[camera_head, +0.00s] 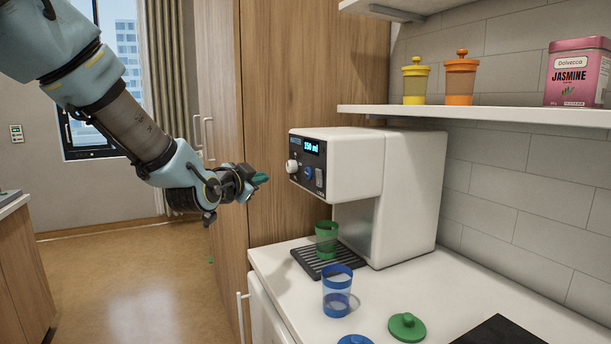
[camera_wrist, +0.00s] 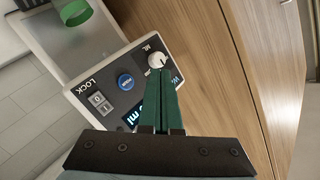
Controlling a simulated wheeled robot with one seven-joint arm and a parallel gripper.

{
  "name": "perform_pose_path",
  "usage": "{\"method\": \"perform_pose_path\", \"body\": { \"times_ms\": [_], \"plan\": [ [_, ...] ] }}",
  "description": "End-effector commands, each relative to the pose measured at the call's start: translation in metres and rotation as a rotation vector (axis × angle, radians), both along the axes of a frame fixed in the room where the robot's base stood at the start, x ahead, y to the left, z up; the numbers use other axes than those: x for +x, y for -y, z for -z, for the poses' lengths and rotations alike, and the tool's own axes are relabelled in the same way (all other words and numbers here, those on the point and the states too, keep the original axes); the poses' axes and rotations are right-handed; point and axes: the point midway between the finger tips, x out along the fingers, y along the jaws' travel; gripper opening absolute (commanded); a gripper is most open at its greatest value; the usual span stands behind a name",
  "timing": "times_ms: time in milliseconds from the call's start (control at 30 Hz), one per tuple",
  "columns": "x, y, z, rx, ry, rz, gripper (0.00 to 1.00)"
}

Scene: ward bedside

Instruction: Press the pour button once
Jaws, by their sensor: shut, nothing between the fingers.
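The white dispenser (camera_head: 404,170) stands on the counter, its dark control panel (camera_head: 304,185) facing my gripper. The panel has a lit display (camera_head: 312,148) reading 150 ml, a white knob (camera_head: 293,166), a round blue button (camera_head: 309,172) and a rocker switch (camera_head: 319,178). In the wrist view, the blue button (camera_wrist: 125,81) lies between the knob (camera_wrist: 157,60) and the switch (camera_wrist: 99,103) marked LOCK. My gripper (camera_head: 264,179) is shut and empty, apart from the panel. In the wrist view its green fingers (camera_wrist: 160,75) appear just below the knob and cover part of the panel.
A green cup (camera_head: 327,238) stands on the drip tray (camera_head: 312,262) under the dispenser. A blue-banded cup (camera_head: 337,297), a green lid (camera_head: 407,327) and a blue lid (camera_head: 355,340) are on the counter in front. A shelf (camera_head: 480,113) with jars and a pink tin is above right.

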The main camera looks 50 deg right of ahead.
Motion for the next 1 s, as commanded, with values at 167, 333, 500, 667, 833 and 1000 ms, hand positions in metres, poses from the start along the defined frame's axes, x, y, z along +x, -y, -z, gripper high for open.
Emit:
{"method": "perform_pose_path", "body": {
  "times_ms": [167, 333, 500, 667, 833, 1000],
  "plan": [
    [0.0, 0.0, 0.0, 0.0, -0.001, -0.001, 0.0],
    [-0.003, 0.007, 0.0, 0.0, -0.001, 0.001, 0.0],
    [-0.011, 0.026, -0.001, 0.0, -0.003, 0.001, 0.0],
    [-0.019, 0.047, -0.001, 0.0, -0.003, 0.001, 0.0],
    [-0.026, 0.066, 0.002, 0.0, -0.001, 0.001, 0.0],
    [-0.03, 0.078, 0.001, 0.002, -0.002, -0.001, 0.0]
  ]
}}
